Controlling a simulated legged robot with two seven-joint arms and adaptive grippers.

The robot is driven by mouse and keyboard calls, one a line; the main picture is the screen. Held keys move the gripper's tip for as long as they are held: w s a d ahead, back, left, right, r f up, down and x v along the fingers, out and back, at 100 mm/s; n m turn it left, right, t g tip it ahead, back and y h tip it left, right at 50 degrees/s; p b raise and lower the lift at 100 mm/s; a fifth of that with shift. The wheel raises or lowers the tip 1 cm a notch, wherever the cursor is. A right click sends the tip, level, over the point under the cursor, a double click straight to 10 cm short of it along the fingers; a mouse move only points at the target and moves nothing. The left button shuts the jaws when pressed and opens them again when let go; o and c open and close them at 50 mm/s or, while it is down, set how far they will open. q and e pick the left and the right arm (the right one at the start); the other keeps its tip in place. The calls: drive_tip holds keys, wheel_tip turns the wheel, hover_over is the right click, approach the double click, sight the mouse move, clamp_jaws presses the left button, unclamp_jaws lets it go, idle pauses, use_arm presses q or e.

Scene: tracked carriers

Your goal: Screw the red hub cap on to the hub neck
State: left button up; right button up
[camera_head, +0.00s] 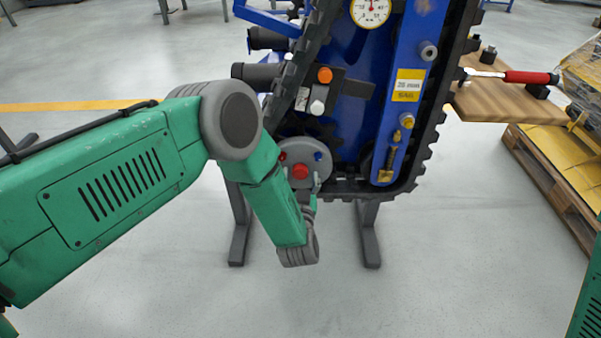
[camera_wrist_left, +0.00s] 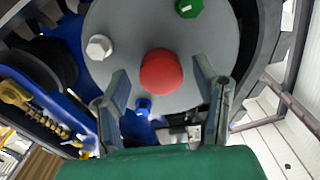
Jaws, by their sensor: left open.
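The red hub cap (camera_head: 300,171) is at the middle of the round grey hub disc (camera_head: 294,150), low on the blue tracked carrier. In the left wrist view the cap (camera_wrist_left: 162,73) faces the camera at the centre of the disc (camera_wrist_left: 138,22). It hides the hub neck, so I cannot tell how tightly it sits. My left gripper (camera_head: 309,194) is open in front of the disc. In the left wrist view its two fingers stand to either side of and below the cap, with gaps visible between them and the cap. My right gripper is not in view.
White (camera_wrist_left: 99,47), green (camera_wrist_left: 188,8) and blue (camera_wrist_left: 143,105) fittings stand on the disc around the cap. The rubber track (camera_head: 432,130) borders the carrier, which stands on grey legs (camera_head: 369,235). A wooden bench (camera_head: 510,103) is at right. The floor in front is clear.

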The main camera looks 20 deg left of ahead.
use_arm(q)
drive_tip(key=c, duration=0.9)
drive_tip(key=m, duration=0.3)
drive_tip(key=shift+r, duration=0.1)
drive_tip(key=m, duration=0.6)
drive_tip(key=shift+m, duration=0.4)
